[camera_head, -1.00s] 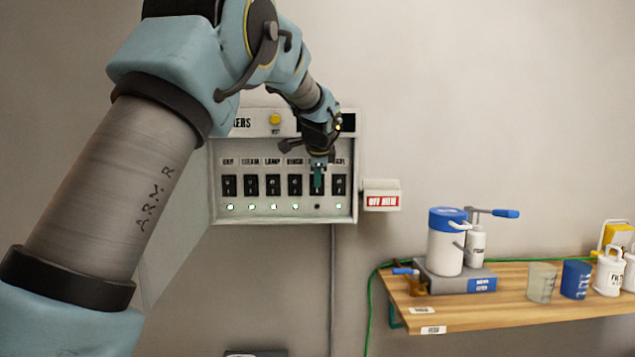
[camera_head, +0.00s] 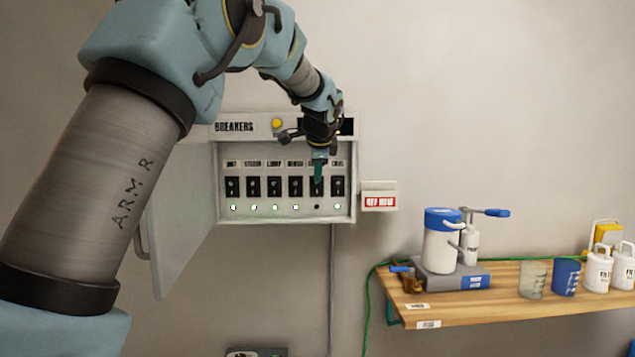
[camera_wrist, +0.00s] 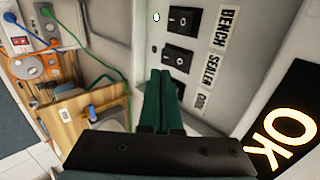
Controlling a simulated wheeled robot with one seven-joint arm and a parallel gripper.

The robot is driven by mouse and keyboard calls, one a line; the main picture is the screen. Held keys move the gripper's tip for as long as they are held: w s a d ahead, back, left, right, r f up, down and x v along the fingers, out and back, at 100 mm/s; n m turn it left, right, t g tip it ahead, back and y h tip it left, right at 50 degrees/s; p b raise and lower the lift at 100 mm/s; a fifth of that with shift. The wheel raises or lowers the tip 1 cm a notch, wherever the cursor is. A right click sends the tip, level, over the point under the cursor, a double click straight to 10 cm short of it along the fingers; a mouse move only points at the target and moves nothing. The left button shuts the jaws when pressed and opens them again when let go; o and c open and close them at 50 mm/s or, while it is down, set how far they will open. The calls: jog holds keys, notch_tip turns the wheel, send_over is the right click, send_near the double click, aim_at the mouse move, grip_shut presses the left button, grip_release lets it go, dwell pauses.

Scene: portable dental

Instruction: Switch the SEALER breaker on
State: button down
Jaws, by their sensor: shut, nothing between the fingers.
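The breaker box (camera_head: 287,213) is on the wall with its door (camera_head: 182,215) open to the left. It has a row of black rocker switches with lamps below. The SEALER breaker (camera_wrist: 177,55) is readable by its label (camera_wrist: 212,65) in the wrist view, between BENCH and COOL. In the head view it is second from the right, partly covered by my fingers. Its lamp (camera_head: 317,207) is dark; the other lamps are lit. My gripper (camera_head: 318,178) is shut and empty, its green fingertips (camera_wrist: 165,76) right at the SEALER switch. I cannot tell whether they touch it.
A wooden shelf (camera_head: 510,300) at the right holds a blue-lidded container (camera_head: 440,245), cups and white jugs. A green cable (camera_head: 369,310) hangs at its left end.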

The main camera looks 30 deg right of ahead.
jog(key=b+v, duration=0.1)
jog(key=v, duration=0.6)
jog(key=shift+r, duration=0.3)
